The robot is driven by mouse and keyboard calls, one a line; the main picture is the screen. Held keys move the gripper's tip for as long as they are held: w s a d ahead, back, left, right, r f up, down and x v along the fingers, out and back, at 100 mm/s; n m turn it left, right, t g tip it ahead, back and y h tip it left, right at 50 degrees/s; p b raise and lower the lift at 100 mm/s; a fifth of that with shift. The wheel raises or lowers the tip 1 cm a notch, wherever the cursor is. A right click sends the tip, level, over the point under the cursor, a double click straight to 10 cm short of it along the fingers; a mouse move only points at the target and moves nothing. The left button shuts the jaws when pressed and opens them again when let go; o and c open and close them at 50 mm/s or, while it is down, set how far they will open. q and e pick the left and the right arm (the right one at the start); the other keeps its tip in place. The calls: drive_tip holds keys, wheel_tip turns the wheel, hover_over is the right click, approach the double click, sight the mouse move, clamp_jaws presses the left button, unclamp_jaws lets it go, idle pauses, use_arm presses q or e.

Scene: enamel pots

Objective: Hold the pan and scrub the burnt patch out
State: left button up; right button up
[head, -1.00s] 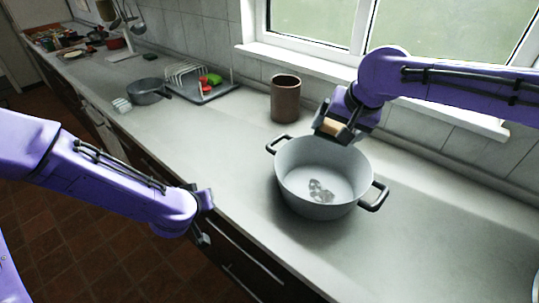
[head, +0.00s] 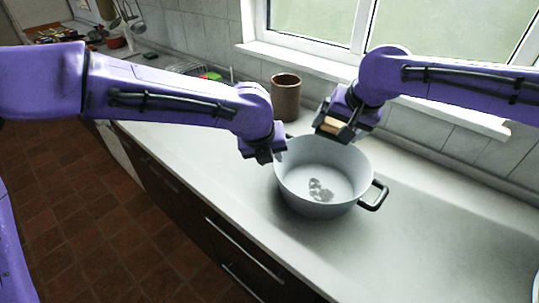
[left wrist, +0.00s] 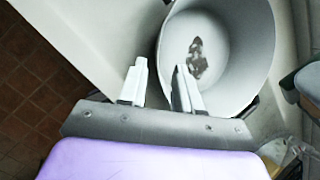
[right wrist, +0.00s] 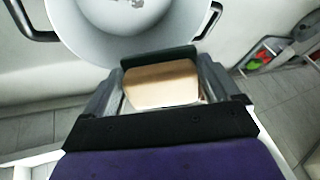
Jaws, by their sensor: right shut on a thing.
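The pan (head: 345,165) is a grey two-handled pot standing upright on the counter. The burnt patch (head: 319,190) is a dark blotch on its inside floor and also shows in the left wrist view (left wrist: 197,60). My right gripper (head: 335,126) is shut on a tan block-like scrubber (right wrist: 162,84), held above the pan's far rim. My left gripper (head: 263,156) is at the pan's left side, where it hides the left handle in the head view. In the left wrist view its fingers are apart, one over the pan's rim area; whether they touch is unclear.
A brown cylindrical pot (head: 286,97) stands behind the pan near the tiled wall. The window sill (head: 300,57) runs along the back. The counter (head: 430,240) is clear to the right of the pan.

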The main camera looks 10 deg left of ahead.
sight(277, 171)
use_arm(q)
drive_tip(key=x, duration=1.2)
clamp_jaws()
idle(1.0)
